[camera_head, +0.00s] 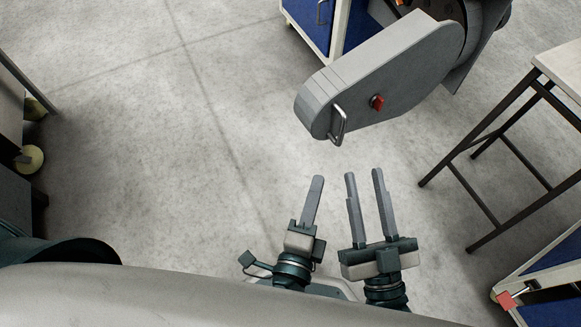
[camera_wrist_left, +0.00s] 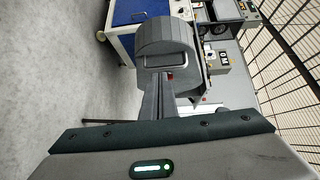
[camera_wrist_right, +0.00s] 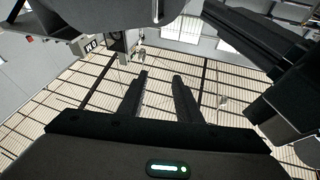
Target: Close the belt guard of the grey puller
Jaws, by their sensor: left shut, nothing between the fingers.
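The grey belt guard (camera_head: 385,75) is a long rounded cover in the upper middle of the head view. It carries a metal bar handle (camera_head: 338,125) at its near end and a red knob (camera_head: 377,102). A dark round part of the puller (camera_head: 445,12) shows past its upper edge; how far the guard stands open I cannot tell. The guard's rounded end (camera_wrist_left: 165,38) also shows in the left wrist view, beyond the fingers. My left gripper (camera_head: 317,180) is shut and empty, below the handle in the picture. My right gripper (camera_head: 364,174) is open and empty beside it.
A table with dark legs (camera_head: 490,125) stands at the right. A blue and white cabinet (camera_head: 318,22) is behind the guard, and another blue unit (camera_head: 545,285) is at the lower right. The floor (camera_head: 150,130) to the left is clear. A wire fence (camera_wrist_left: 285,50) shows in the left wrist view.

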